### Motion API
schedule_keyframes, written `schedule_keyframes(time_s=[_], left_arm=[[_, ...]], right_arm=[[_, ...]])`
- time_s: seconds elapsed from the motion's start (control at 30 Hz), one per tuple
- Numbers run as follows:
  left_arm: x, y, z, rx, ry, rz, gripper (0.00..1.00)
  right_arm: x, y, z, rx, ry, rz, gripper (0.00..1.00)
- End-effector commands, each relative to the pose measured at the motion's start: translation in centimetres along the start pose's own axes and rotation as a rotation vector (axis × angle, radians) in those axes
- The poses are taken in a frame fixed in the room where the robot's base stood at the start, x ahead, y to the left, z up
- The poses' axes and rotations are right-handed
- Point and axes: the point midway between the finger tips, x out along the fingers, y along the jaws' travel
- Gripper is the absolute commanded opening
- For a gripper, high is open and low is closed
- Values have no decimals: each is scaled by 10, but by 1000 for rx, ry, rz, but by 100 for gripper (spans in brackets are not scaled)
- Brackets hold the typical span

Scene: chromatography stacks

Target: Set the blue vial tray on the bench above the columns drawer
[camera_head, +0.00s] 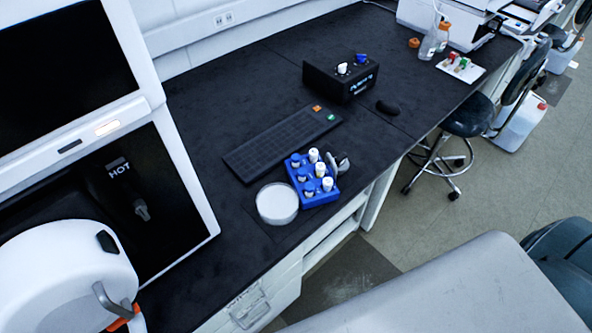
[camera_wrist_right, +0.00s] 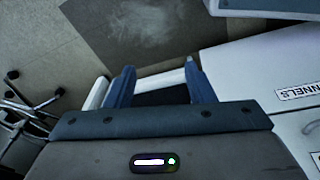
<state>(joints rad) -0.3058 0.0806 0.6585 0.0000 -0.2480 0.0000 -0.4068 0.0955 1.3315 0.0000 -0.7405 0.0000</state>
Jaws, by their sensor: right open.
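The blue vial tray (camera_head: 318,197) stands on the black bench in the head view, close to the bench's front edge. It holds several vials with white or blue caps. A round white dish (camera_head: 277,204) sits close against its left side, and a small grey object (camera_head: 341,163) is at its right. Below the bench front is a white drawer with a handle (camera_head: 250,307); its label is unreadable. My right gripper (camera_wrist_right: 158,78) is open and empty in the wrist view, low by the cabinet fronts.
A stool (camera_head: 467,115) stands right of the bench. The bench left of the dish is mostly clear.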

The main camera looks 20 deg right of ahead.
Motion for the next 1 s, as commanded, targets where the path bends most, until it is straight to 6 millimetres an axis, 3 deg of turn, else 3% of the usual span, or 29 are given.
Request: schedule_keyframes(time_s=[0.03, 0.17, 0.3, 0.63, 0.73, 1.0], left_arm=[[-12, -1, -1, 0, 0, 0, 45], [-31, -2, -2, 0, -1, 0, 45], [-53, -4, -2, 0, -2, 0, 45], [-100, -8, -3, -1, -4, 0, 45], [-110, -8, -3, -1, -4, 0, 45], [-120, -9, -3, -1, -5, 0, 45]], right_arm=[[-26, 2, -14, -2, 11, 1, 49], [-85, 4, -48, -5, 31, 2, 49], [-163, 6, -84, -8, 52, 3, 49], [-332, 11, -156, 1, 76, 1, 49], [-363, 12, -182, 15, 61, -2, 49], [-380, 12, -252, 52, -7, -19, 49]])
